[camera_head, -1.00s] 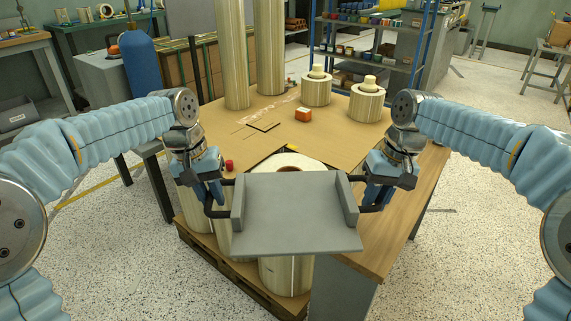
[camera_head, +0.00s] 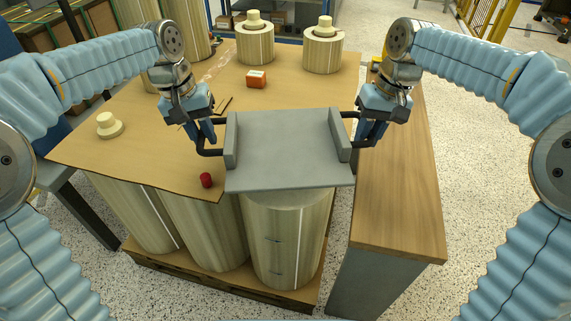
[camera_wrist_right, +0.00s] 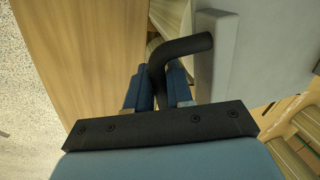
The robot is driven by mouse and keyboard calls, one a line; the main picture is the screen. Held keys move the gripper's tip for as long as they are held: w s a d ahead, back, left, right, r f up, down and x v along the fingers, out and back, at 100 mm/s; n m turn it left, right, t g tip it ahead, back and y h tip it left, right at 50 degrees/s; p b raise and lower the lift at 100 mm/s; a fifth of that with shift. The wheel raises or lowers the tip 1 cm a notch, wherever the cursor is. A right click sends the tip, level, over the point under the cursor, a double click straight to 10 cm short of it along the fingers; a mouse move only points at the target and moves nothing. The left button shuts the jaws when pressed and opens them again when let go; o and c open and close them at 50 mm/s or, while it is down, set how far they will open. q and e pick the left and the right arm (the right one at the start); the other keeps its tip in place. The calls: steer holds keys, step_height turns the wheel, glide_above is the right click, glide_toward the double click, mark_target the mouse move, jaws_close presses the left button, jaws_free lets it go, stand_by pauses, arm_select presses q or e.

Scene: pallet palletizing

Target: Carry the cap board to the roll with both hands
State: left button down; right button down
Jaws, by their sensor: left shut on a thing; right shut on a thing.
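The cap board (camera_head: 285,145) is a grey panel with raised side walls and a black handle on each side. My left gripper (camera_head: 207,136) is shut on its left handle. My right gripper (camera_head: 363,136) is shut on its right handle; the black handle (camera_wrist_right: 185,48) shows between the blue fingers in the right wrist view. The board is held roughly level above the front roll (camera_head: 285,245), a pale upright cylinder. The board hides part of the roll's top; I cannot tell whether they touch.
The rolls stand on a pallet (camera_head: 200,283). A wooden-topped bench (camera_head: 400,215) stands close on the right.

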mark_target(214, 164)
arm_select(q)
steer(key=shift+w, duration=0.15)
arm_select(e)
steer(key=shift+w+d, duration=0.1)
arm_select(q)
steer(key=shift+r, duration=0.1)
